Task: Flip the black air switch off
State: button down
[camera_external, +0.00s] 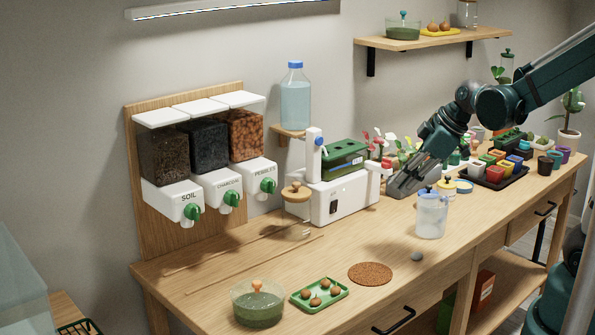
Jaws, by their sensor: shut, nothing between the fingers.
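A small black switch (333,208) sits on the front face of a white machine (356,200) on the bench; I take it to be the air switch. It is too small to tell which way it is flipped. My gripper (396,191) is shut and empty. It points down and to the left, just right of the machine's right end, beside a red-capped white post (387,168). The gripper is apart from the switch, to its right. I cannot tell whether the gripper touches the machine.
A clear lidded jug (431,216) stands in front of my gripper. A cork mat (370,274), grey ball (416,256) and green tray (320,300) lie in front. Potted plants (496,166) crowd the right.

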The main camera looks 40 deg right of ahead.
aim_at(334, 207)
jog(key=w+d+f+n+y+p, duration=0.2)
jog(key=w+f+n+p, duration=0.2)
jog(key=w+n, duration=0.3)
jog(key=shift+w+d+f+n+y+p, duration=0.25)
jog(key=shift+w+d+n+p, duration=0.2)
jog(key=shift+w, duration=1.1)
jog(key=shift+w+a+f, duration=0.1)
jog(key=shift+a+f, duration=0.05)
jog(key=shift+b+x, duration=0.6)
jog(key=shift+x, duration=3.75)
jog(key=shift+w+a+f, duration=0.1)
jog(key=shift+w, duration=0.65)
jog(key=shift+w+a+f, duration=0.1)
jog(key=shift+w, duration=1.35)
jog(key=shift+r, duration=0.1)
